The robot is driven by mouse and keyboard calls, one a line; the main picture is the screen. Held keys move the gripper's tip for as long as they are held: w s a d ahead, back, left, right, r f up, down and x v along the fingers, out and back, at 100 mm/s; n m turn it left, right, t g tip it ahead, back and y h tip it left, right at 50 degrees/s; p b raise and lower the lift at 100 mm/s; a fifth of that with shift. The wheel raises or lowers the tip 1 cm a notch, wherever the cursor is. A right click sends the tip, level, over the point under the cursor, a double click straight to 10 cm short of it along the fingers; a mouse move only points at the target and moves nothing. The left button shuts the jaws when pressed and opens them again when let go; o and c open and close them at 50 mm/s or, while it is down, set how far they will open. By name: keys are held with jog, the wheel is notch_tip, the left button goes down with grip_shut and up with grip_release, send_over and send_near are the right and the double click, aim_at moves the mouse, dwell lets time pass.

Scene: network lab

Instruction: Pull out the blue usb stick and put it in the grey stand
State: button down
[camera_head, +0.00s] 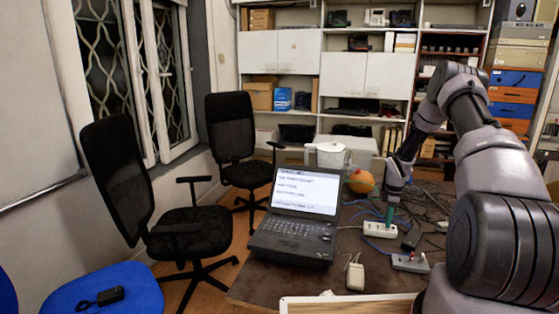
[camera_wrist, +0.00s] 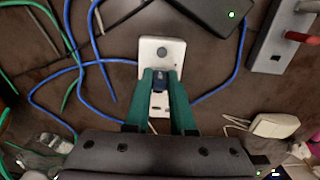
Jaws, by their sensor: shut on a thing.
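My gripper (camera_wrist: 160,77) has green fingers and is shut on the blue usb stick (camera_wrist: 159,86). In the wrist view the stick shows between the fingertips, right over the white socket block (camera_wrist: 156,46). I cannot tell whether it is still seated in the block. In the head view my gripper (camera_head: 389,217) points down at the white block (camera_head: 376,231), and the stick is too small to make out. In the head view the stand (camera_head: 405,264) is nearer and right of the block.
Blue cables (camera_wrist: 104,62) curl around the block. A black box with a green light (camera_wrist: 215,12) lies between block and stand. A cream adapter (camera_head: 355,275) sits near the front, the open laptop (camera_head: 294,230) to the left. Several dark cables clutter the right of the table.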

jog(key=shift+r, duration=2.8)
jog(key=shift+r, duration=0.15)
jog(key=shift+r, duration=1.9)
jog(key=s+a+f, duration=0.1)
jog(key=s+f, duration=0.1)
jog(key=s, duration=0.7)
jog(key=s+a+f, duration=0.1)
jog(key=s+f, duration=0.2)
jog(key=s, duration=0.5)
jog(key=shift+s+d+f, duration=0.1)
jog(key=shift+f, duration=1.05)
jog(key=shift+d+f, duration=0.1)
jog(key=shift+f, duration=1.05)
jog(key=shift+f, duration=0.7)
